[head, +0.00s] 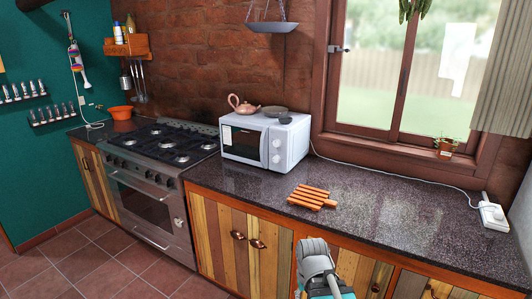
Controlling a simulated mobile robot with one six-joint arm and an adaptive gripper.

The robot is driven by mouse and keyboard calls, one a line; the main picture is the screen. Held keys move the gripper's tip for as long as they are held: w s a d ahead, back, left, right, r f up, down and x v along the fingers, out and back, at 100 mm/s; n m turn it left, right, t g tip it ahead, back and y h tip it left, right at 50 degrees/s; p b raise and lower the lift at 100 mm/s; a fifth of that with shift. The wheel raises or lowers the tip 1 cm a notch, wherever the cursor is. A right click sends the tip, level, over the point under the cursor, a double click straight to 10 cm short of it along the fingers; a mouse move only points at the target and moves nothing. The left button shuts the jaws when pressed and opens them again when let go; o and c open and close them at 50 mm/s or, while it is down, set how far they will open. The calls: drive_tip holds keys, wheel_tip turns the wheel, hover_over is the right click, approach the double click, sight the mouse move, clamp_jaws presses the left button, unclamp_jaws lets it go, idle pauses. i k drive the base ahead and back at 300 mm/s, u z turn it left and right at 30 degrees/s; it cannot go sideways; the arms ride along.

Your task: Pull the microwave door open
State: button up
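A white microwave (296,142) stands on the dark speckled countertop, to the right of the stove, against the brick wall. Its door (243,144) has a dark window and looks shut. Two round knobs sit on the front panel to the right of the door. I cannot make out a door handle at this size. A grey and teal part of my own arm shows at the bottom centre, in front of the cabinets and well below the microwave. My gripper is not visible.
A teapot (238,105) and small dishes stand on the microwave. An orange slatted trivet (311,198) lies on the countertop (400,225) to its right front. A cable runs along the wall to a white power strip (493,216). The stove (150,210) stands left; a pan scale (272,27) hangs above.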

sight(244, 142)
drive_tip(key=z, duration=0.05)
drive_tip(key=k, duration=0.15)
drive_tip(key=u, duration=0.4)
drive_tip(key=i, duration=1.3)
drive_tip(key=z, duration=0.3)
